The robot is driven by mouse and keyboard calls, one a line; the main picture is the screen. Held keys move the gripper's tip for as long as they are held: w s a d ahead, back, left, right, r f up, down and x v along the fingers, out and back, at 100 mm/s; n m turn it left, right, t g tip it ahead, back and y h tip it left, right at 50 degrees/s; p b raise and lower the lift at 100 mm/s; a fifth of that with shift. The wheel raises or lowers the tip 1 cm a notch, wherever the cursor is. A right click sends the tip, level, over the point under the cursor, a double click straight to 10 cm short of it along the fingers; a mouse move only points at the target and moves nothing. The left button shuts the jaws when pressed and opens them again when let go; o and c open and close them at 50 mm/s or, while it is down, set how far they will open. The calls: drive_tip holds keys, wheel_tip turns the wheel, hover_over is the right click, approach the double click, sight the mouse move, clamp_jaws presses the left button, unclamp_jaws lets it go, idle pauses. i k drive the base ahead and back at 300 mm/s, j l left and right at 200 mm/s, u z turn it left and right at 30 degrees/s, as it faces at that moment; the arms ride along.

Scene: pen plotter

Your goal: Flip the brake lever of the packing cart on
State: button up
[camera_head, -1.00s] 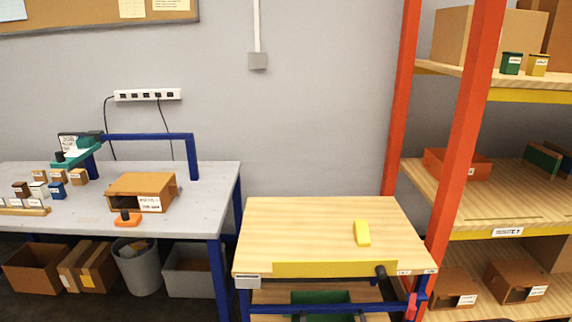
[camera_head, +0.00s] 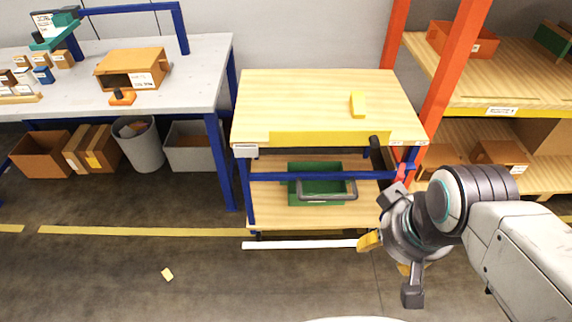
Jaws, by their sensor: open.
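The packing cart (camera_head: 330,95) has a light wooden top with a yellow front edge and a blue frame. A small red part, which looks like the brake lever (camera_head: 401,173), sits on the cart's right front post, below the top. It is small and partly crowded by my arm, so I cannot tell its on or off position. My gripper (camera_head: 387,256) is open and empty, with orange-yellow pads. It hangs in front of the cart's lower right side, below and nearer than the red lever, apart from it.
A black handle (camera_head: 380,141) sticks out under the cart's right front edge. A green bin (camera_head: 320,186) is on the lower shelf. A yellow block (camera_head: 358,104) lies on top. An orange-post rack (camera_head: 455,85) stands close right, a grey workbench (camera_head: 200,75) left. The front floor is mostly clear.

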sight(399, 176)
drive_tip(key=i+j+u, duration=0.1)
drive_tip(key=i+u, duration=0.25)
drive_tip(key=i+l+u, duration=0.1)
drive_tip(key=i+u, duration=0.25)
drive_tip(key=i, duration=0.15)
